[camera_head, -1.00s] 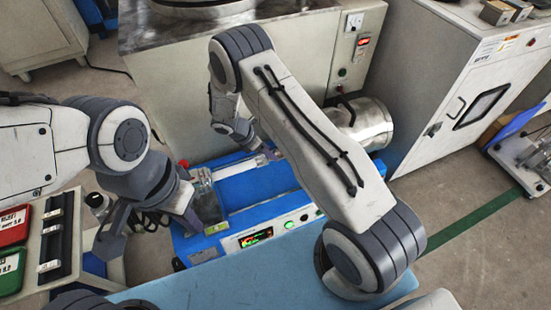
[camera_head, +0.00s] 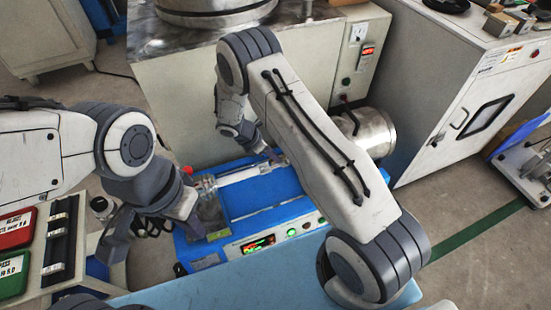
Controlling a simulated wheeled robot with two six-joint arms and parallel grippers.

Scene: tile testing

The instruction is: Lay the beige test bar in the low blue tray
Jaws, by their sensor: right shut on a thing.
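My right gripper (camera_head: 269,155) reaches down over the back of the blue testing machine (camera_head: 262,190). It is shut at a pale bar (camera_head: 242,175), which looks like the beige test bar; my own arm and the gripper hide part of this area. I cannot tell whether the bar touches the machine. My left gripper (camera_head: 155,232) is open in front of the machine's left end, its fingers apart with no object seen between them. I cannot make out the low blue tray for certain.
The machine's front has a lit display (camera_head: 258,244) and buttons. A red box (camera_head: 17,228), a green box (camera_head: 12,272) and a black rack (camera_head: 62,240) are at the left. A light blue surface (camera_head: 250,285) lies in front.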

